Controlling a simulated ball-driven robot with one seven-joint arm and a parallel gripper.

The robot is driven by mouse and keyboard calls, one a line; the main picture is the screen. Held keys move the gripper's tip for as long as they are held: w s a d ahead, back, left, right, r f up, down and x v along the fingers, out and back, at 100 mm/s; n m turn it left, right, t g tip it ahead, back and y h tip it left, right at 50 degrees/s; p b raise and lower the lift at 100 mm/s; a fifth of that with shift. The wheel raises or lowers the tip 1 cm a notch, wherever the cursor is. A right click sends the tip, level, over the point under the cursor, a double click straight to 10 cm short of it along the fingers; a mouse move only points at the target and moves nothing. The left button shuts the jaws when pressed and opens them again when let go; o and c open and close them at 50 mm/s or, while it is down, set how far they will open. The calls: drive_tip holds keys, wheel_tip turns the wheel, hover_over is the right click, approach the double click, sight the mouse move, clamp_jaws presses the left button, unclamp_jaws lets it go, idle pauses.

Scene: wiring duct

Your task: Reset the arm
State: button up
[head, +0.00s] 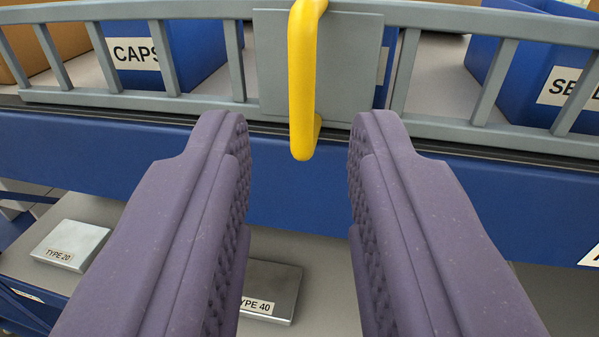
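My gripper (301,135) is open, with its two purple textured fingers reaching up from the bottom of the head view. Nothing is between the finger pads. A yellow handle (302,80) shows between and beyond the fingertips, in front of a grey plate (268,62) on a grey barred rail (190,98). I cannot tell the exact depth between the fingertips and the handle; they do not appear to touch.
Behind the rail stand a blue bin (200,45) labelled CAPS, another blue bin (520,60) at right and a cardboard box (65,42). A blue shelf edge (90,145) runs below. Lower down lie a TYPE 20 block (80,235) and a TYPE 40 block (275,280).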

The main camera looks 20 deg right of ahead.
idle(0.4)
drive_tip(key=s+a+f+n+y+b, duration=0.2)
drive_tip(key=a+f+b, duration=0.3)
drive_tip(key=a+b, duration=0.3)
drive_tip(key=s+a+f+n+g+y+b, duration=0.1)
drive_tip(key=s+a+f+y+b, duration=0.3)
drive_tip(key=b, duration=1.2)
drive_tip(key=a+n+y, duration=0.1)
drive_tip(key=a, duration=0.3)
drive_tip(key=shift+s+f+n+b, duration=0.3)
drive_tip(key=shift+s+f+b, duration=0.05)
drive_tip(key=shift+f, duration=0.05)
